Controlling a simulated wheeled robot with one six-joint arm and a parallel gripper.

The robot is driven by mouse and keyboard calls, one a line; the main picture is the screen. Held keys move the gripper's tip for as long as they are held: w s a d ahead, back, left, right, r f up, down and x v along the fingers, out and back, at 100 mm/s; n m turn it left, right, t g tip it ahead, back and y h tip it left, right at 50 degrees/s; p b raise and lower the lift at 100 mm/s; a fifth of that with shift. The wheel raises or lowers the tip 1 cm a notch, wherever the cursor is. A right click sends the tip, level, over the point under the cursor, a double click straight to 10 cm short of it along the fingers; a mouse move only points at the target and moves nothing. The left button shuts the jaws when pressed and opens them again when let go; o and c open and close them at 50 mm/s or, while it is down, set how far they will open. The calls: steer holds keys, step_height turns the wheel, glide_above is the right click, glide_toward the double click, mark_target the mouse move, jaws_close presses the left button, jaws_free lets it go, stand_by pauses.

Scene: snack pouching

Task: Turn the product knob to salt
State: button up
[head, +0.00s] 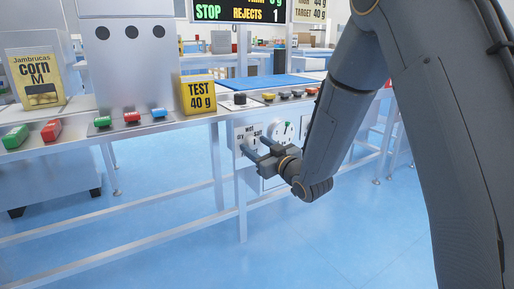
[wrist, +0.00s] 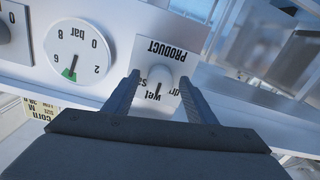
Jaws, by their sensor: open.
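The product knob (wrist: 158,84) is a pale round knob on a white plate marked PRODUCT, seen upside down in the wrist view. The words wet, part of salt and part of dry show around it. Its dark pointer line appears to point toward wet. My gripper (wrist: 158,76) is open, with one finger on each side of the knob. I cannot tell whether the fingers touch it. In the head view my gripper (head: 252,150) is at the white control panel (head: 243,166) under the counter, and its fingers partly hide the knob.
A round bar gauge (wrist: 78,52) with a green sector sits beside the product plate. The counter above carries a yellow TEST 40 g box (head: 198,94), a black knob (head: 240,98) and several coloured buttons. A metal rail (head: 150,238) runs below; the blue floor in front is clear.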

steer(key=shift+c, duration=0.2)
steer(key=c, duration=1)
steer(key=shift+m+p, duration=0.3)
steer(key=shift+p, duration=0.05)
steer(key=m+p, duration=0.4)
steer(key=m, duration=0.1)
steer(key=shift+s+r+p, duration=0.1)
steer(key=shift+p, duration=0.25)
steer(key=m+p, duration=0.4)
steer(key=m, duration=0.2)
steer(key=shift+m, duration=0.4)
steer(key=o, duration=1)
